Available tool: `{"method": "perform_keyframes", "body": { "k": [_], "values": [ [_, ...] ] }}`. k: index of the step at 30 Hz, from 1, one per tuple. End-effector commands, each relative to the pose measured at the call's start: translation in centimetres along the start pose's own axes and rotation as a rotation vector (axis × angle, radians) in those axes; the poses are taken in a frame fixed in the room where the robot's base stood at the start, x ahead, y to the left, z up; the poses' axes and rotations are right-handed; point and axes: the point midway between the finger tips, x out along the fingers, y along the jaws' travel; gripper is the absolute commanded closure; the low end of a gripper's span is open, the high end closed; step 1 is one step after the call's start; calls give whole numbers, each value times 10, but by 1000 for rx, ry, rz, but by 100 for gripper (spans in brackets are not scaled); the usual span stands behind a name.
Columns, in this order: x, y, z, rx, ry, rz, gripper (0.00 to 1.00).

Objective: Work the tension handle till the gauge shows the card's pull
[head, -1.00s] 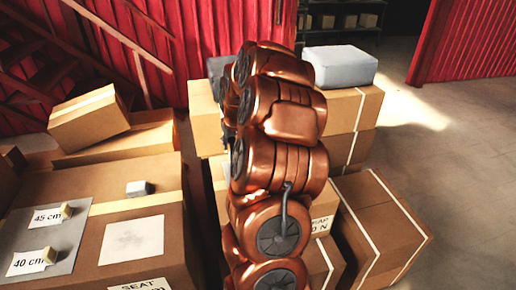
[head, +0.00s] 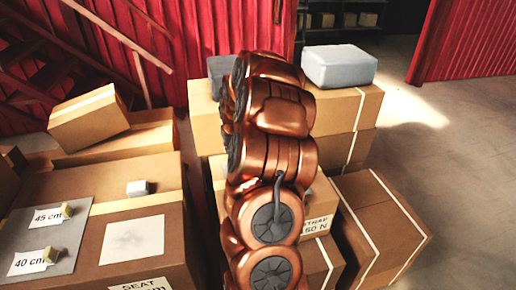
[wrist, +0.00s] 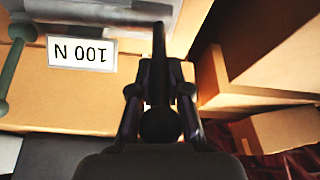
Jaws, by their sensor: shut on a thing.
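My gripper (wrist: 158,97) shows in the wrist view, shut on a dark upright handle (wrist: 159,45) that stands out ahead of the jaws. A white label reading "100 N" (wrist: 82,54), upside down here, lies left of the handle on a tan face. In the head view a white card (head: 318,227) on a box front shows part of a word like "STRAP" and "50 N"; my arm covers its left part. My gripper and the handle are hidden behind my arm in the head view. I cannot make out a gauge pointer.
A grey-green rod with rounded ends (wrist: 14,60) is at the left of the wrist view. Boxes (wrist: 245,75) crowd the right. In the head view, a seat box (head: 165,190) stands left, a grey block (head: 340,66) tops the boxes behind, and open floor (head: 460,150) lies right.

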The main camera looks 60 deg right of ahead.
Motion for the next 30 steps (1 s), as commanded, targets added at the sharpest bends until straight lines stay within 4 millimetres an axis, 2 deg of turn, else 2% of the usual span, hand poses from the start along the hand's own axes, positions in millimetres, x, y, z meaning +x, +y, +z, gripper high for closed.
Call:
{"method": "perform_keyframes", "body": {
  "k": [2,26,30],
  "values": [
    [0,0,0,0,0,0,100],
    [0,0,0,0,-1,-1,100],
    [6,-2,8,-2,33,5,100]
  ]
}}
